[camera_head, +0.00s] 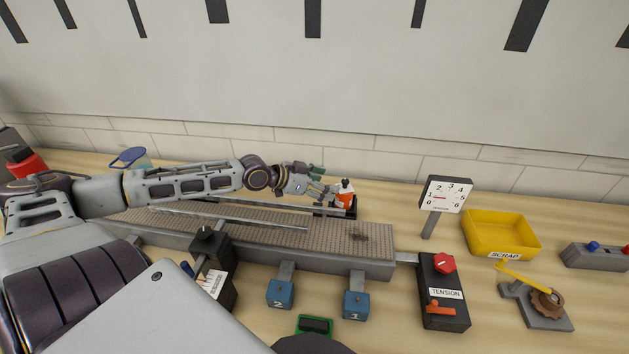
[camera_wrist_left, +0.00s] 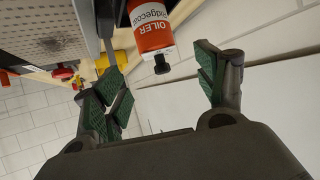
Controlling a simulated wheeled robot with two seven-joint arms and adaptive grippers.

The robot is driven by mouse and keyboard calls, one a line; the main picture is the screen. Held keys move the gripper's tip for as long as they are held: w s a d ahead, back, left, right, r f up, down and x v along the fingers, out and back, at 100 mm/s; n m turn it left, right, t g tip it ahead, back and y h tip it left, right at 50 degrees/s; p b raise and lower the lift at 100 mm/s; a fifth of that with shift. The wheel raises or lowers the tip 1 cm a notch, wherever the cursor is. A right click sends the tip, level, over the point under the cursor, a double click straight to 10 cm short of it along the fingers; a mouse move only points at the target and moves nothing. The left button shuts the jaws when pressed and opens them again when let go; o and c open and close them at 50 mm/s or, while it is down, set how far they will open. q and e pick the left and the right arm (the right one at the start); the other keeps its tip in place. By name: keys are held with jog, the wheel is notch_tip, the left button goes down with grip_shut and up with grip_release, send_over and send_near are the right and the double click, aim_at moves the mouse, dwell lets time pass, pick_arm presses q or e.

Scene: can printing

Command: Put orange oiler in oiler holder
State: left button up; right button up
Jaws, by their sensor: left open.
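The orange oiler (camera_head: 345,193), with a white label and dark cap, stands upright at the back edge of the conveyor, near its right end. A dark holder-like piece (camera_head: 351,211) is around or beside its base; I cannot tell whether the oiler sits in it. In the left wrist view the oiler (camera_wrist_left: 152,27) shows its "OILER" label, and its black tip points toward my gripper. My left gripper (camera_head: 322,188) is open just left of the oiler. Its green-padded fingers (camera_wrist_left: 166,84) are apart, with the black tip roughly between them in the picture and nothing gripped. My right gripper is not in view.
The conveyor (camera_head: 345,250) runs below my left arm, with metal rails on it. At right are a dial sign (camera_head: 446,193), a yellow scrap bin (camera_head: 502,232) and a tension box (camera_head: 443,300). The wall is close behind. Bare table lies between the dial and the conveyor.

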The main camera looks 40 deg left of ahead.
pick_arm(q)
jog(key=shift+s+r, duration=0.15)
jog(key=shift+s, duration=0.05)
jog(key=p+v, duration=0.2)
jog(key=v, duration=0.1)
jog(key=shift+p, duration=0.4)
jog(key=shift+a, duration=0.1)
dwell(1.1)
